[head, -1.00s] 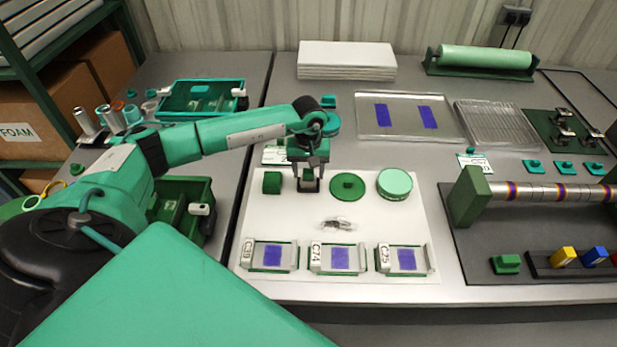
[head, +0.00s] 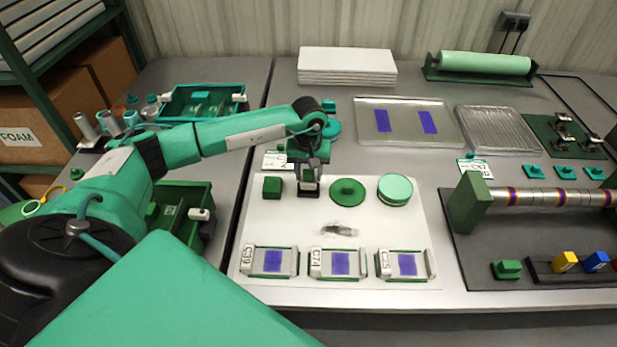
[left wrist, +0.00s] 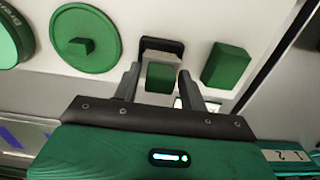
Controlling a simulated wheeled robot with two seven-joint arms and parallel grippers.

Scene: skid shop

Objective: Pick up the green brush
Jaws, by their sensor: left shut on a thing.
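My left gripper (head: 309,188) is above the white board, between a green block and a green disc. In the left wrist view its two fingers (left wrist: 157,82) are on either side of a small green piece (left wrist: 160,77), which I take to be the green brush. The gripper is shut on it. A dark loop (left wrist: 161,45) shows just beyond the fingertips. In the head view the fingers mostly hide the held piece, and I cannot tell whether it touches the board. My right gripper is not in view.
On the white board (head: 250,228) stand a green block (head: 272,187), a green disc with a knob (head: 347,191) and a round green tin (head: 395,189). Several labelled slide holders (head: 340,263) line the front. A small blurred item (head: 340,229) lies between. A roller stand (head: 468,203) is at right.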

